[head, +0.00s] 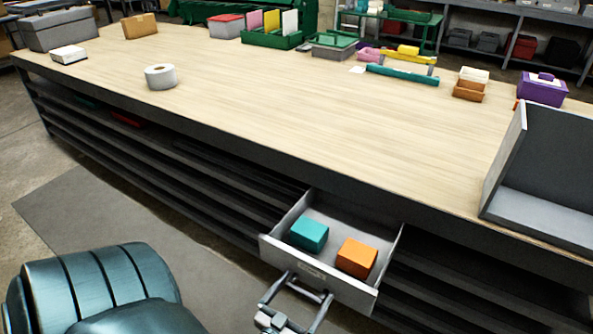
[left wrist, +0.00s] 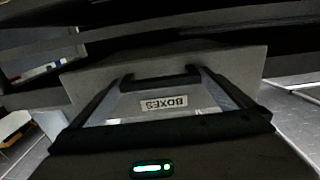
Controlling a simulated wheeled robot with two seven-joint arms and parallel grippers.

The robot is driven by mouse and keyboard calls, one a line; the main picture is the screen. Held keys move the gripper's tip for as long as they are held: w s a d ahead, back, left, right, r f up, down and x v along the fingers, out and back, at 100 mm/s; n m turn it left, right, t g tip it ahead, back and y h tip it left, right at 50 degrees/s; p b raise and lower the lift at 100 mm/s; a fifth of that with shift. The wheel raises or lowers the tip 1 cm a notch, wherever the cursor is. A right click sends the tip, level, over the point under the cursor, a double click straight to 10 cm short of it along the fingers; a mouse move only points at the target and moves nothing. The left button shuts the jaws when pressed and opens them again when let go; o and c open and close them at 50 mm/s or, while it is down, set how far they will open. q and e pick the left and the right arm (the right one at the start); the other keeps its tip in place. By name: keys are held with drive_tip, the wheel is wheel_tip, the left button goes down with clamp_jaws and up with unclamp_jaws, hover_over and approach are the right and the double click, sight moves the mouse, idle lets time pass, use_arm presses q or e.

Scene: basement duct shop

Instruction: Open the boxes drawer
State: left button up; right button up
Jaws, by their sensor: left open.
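The boxes drawer (head: 377,271) stands pulled out from under the workbench, with a teal box (head: 309,234) and an orange box (head: 356,258) inside it. Its grey front carries a label reading BOXES, upside down in the left wrist view (left wrist: 164,103). My left gripper (head: 308,284) is open right at the drawer front, its two fingers on either side of the label. My right gripper is not in view.
The long wooden workbench (head: 300,115) holds a white tape roll (head: 160,77), several bins along its back and a grey open-sided bin (head: 545,150) at the right. Dark shelves (head: 180,165) fill its front. Floor with a grey mat (head: 90,225) lies clear at left.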

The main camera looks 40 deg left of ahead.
use_arm(q)
drive_tip(key=shift+s, duration=0.15)
drive_tip(key=b+v, duration=0.2)
drive_tip(key=v, duration=1.5)
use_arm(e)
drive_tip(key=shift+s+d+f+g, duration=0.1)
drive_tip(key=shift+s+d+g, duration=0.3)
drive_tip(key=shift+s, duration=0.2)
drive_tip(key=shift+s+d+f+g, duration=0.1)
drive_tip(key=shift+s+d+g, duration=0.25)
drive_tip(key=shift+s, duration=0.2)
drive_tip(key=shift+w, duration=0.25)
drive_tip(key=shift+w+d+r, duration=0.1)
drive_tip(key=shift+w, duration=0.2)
use_arm(q)
drive_tip(key=shift+f, duration=0.15)
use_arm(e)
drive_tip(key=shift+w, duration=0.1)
